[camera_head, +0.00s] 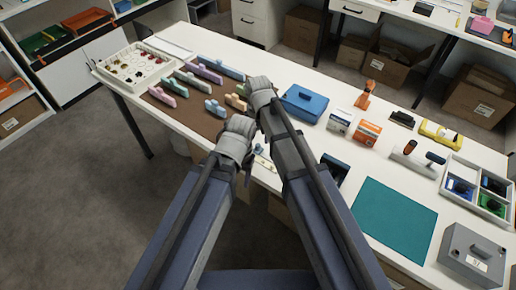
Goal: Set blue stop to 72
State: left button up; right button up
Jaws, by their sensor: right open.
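A small blue piece (259,148) shows between my two arms, by a pale strip (265,161) near the table's front edge. It may be the blue stop; the arms cover part of this area, and no numbers can be read. My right gripper (259,84) is open above the brown mat's right edge, beyond the blue piece. My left gripper (239,124) is nearer, over the mat's front right corner; its fingers are too hidden to tell their state. I see nothing held in either.
Several coloured blocks stand on the brown mat (180,112), left of my grippers. A blue case (304,103) stands close to the right. Small boxes, tools and a divided tray (449,173) lie farther right. The teal mat (395,218) is clear.

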aim_at(258, 148)
jog(key=shift+f+b, duration=0.9)
jog(key=shift+f, duration=0.5)
pick_arm(q)
notch_tip(258, 148, down, 3)
jog(key=shift+r, duration=0.15)
pick_arm(e)
jog(key=shift+c, duration=0.4)
grip_shut()
